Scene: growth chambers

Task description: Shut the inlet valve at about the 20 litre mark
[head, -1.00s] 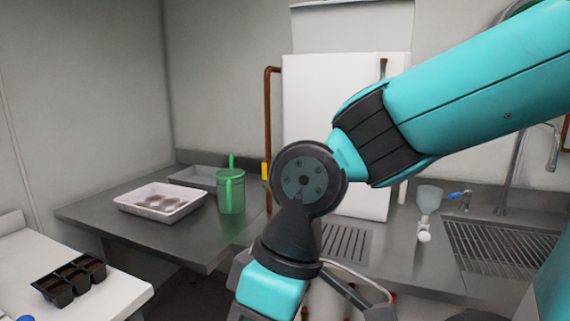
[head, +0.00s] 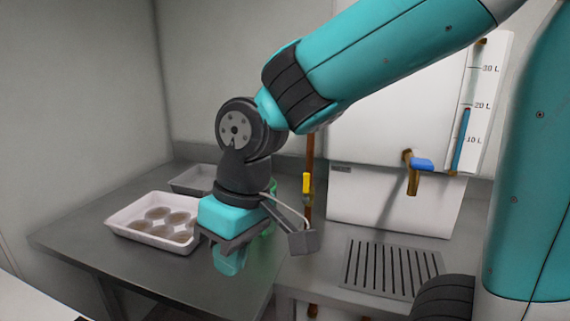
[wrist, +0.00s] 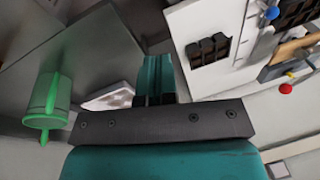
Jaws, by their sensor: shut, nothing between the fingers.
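The inlet valve's yellow handle (head: 306,183) sits on the copper pipe (head: 310,150) left of the white tank (head: 375,120). The handle stands upright, in line with the pipe. In the wrist view my gripper's fingers (wrist: 155,75) are together and empty. The valve is not clear in that view.
A tap with a blue handle (head: 420,163) is on the tank front. A green jug (wrist: 45,110) stands on the counter, mostly hidden behind my gripper in the head view. A white tray (head: 128,220) with round discs lies at left. A drain grate (head: 390,268) is below the tank.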

